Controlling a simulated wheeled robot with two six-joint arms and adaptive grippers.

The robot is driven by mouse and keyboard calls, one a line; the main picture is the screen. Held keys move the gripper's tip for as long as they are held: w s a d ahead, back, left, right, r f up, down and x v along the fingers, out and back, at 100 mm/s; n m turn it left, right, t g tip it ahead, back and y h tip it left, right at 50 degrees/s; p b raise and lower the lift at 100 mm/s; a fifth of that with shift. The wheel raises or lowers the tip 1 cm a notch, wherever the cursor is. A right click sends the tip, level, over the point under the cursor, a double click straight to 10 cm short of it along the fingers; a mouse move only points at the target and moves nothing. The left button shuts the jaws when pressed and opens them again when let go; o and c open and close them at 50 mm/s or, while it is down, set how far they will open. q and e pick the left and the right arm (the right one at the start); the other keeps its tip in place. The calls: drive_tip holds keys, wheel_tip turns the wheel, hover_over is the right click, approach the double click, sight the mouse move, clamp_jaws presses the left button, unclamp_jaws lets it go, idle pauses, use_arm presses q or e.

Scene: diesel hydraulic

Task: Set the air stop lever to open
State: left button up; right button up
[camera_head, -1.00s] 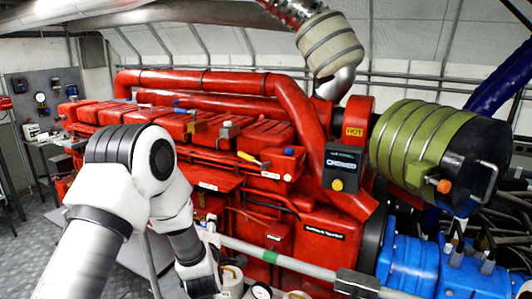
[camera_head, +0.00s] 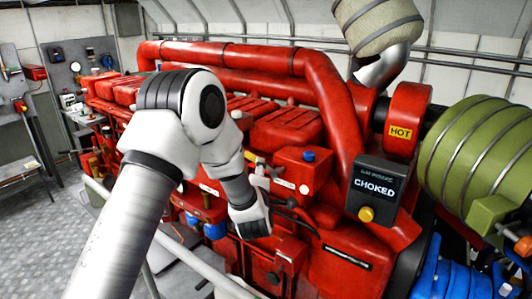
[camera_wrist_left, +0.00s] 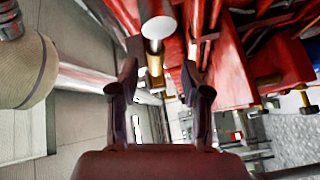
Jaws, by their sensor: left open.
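A black box (camera_head: 374,190) on the red engine (camera_head: 310,235) reads "CHOKED" and has a yellow knob. A yellow-handled piece (camera_head: 253,157), perhaps the air stop lever, shows in part behind my left gripper (camera_head: 262,174). My left gripper is close to the engine's near side. In the left wrist view, the open fingers of my left gripper (camera_wrist_left: 160,72) have a white round cap (camera_wrist_left: 159,27) on a brass-coloured stem (camera_wrist_left: 155,64) ahead of and between them. I cannot tell whether this is the lever, or whether a finger touches it. My right gripper is not in view.
The red exhaust pipe (camera_head: 230,56) runs along the engine top, with a part marked HOT (camera_head: 401,132). A green cylinder (camera_head: 480,150) stands at the right. A grey rail (camera_head: 200,262) crosses in front. The floor at the left (camera_head: 40,230) is clear.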

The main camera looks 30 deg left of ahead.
sight(254, 161)
use_arm(q)
drive_tip(key=a+r+p, duration=0.1)
drive_tip(key=w+a+r+p, duration=0.1)
drive_tip(key=p, duration=0.1)
drive_tip(key=shift+w+a, duration=0.25)
drive_tip(key=shift+w, duration=0.05)
drive_tip(key=w, duration=0.1)
drive_tip(key=w+a+f, duration=0.1)
drive_tip(key=w, duration=0.1)
drive_tip(key=shift+w+a+f+p, duration=0.25)
drive_tip(key=shift+w+p, duration=0.05)
drive_tip(key=shift+p, duration=0.1)
drive_tip(key=shift+w+f, duration=0.1)
drive_tip(key=shift+w, duration=0.05)
drive_tip(key=shift+s+d+r, duration=0.1)
drive_tip(key=shift+s+r, duration=0.15)
drive_tip(key=shift+s, duration=0.15)
drive_tip(key=c, duration=0.4)
drive_tip(key=shift+s+r, duration=0.1)
clamp_jaws()
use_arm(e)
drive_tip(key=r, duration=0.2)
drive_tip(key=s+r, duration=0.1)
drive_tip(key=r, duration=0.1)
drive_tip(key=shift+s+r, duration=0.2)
